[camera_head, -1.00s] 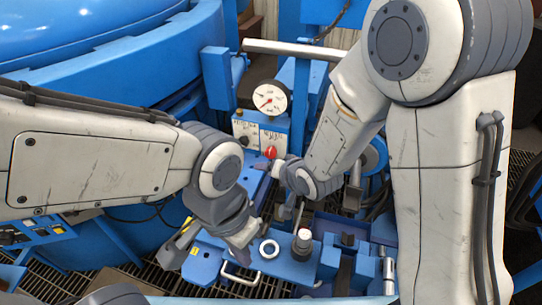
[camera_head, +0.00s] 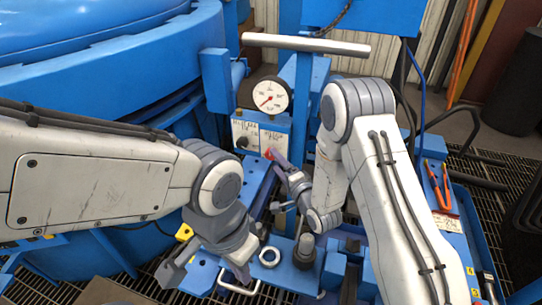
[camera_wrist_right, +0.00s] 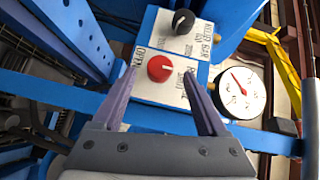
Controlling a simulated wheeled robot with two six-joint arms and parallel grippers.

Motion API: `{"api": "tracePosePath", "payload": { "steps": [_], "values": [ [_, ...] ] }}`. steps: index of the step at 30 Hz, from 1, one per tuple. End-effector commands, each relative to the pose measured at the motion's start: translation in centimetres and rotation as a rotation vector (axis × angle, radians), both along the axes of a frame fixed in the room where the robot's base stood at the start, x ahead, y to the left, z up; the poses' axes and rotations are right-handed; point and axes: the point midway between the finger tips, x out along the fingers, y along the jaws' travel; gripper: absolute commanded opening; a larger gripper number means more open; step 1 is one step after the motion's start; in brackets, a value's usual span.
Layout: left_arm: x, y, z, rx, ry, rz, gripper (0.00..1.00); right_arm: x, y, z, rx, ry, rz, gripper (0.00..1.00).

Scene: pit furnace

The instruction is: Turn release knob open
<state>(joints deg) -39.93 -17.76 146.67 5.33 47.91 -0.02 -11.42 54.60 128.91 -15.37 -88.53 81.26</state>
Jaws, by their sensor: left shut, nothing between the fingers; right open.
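The red release knob (camera_head: 268,153) sits on a white labelled panel (camera_head: 256,131) under the gauge. In the right wrist view the red knob (camera_wrist_right: 160,68) shows on its plate, between the tips of my fingers in the picture. My right gripper (camera_wrist_right: 158,78) is open, one finger on either side of the knob; I cannot tell whether they touch it. In the head view my right gripper (camera_head: 278,160) is close to the knob and partly covers it. My left gripper (camera_head: 246,274) is shut and empty, low over the blue bench beside a pale ring.
A black knob (camera_wrist_right: 182,22) and a round gauge (camera_wrist_right: 238,93) sit near the red knob. A metal bar (camera_head: 305,44) crosses above the panel. The pale ring (camera_head: 269,257) and a dark cylinder (camera_head: 305,250) stand on the bench. Orange-handled pliers (camera_head: 438,186) lie at the right.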

Motion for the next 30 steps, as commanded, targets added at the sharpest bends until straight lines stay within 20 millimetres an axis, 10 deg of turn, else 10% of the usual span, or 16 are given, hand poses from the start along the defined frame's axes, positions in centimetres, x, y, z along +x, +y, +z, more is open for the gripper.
{"api": "tracePosePath", "payload": {
  "steps": [19, 25, 30],
  "values": [
    [0.0, 0.0, 0.2, 0.000, 0.000, 0.000, 0.00, 4.0, 2.0, -0.4, -0.001, 0.000, 0.000, 0.76],
    [0.0, 0.0, 0.2, 0.000, 0.000, 0.000, 0.00, 4.0, 2.0, -0.4, -0.001, 0.000, 0.000, 0.03],
    [0.0, 0.0, 0.2, 0.000, 0.000, 0.000, 0.00, 4.0, 2.0, -0.4, -0.005, 0.001, 0.000, 0.00]
  ]
}}
